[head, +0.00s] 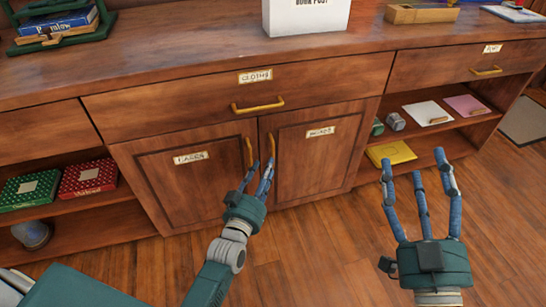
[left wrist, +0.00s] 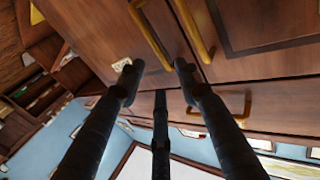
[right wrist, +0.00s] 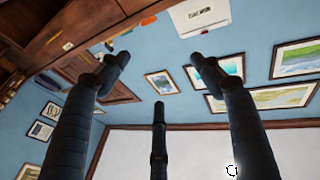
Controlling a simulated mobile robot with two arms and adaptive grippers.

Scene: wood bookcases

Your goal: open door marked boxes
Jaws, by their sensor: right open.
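Two cabinet doors sit side by side under a wide drawer. The left door (head: 208,188) has a label (head: 190,157) and the right door (head: 318,165) has a label (head: 320,132); the small lettering on both is hard to read. Each has a vertical brass handle at the middle seam: left handle (head: 249,152), right handle (head: 271,147). Both doors are shut. My left gripper (head: 256,172) is in front of the seam, its fingers spread and close to the handles; contact cannot be told. The left wrist view shows both handles just beyond the fingertips. My right gripper (head: 415,168) is open and empty, away from the doors.
The drawer above (head: 200,98) has a brass handle (head: 258,105) and a "CLOTHS" label. Open shelves at left hold green and red boxes (head: 88,178). Right shelves hold papers and a yellow item (head: 391,153). A white box (head: 305,15) stands on top. The wooden floor is clear.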

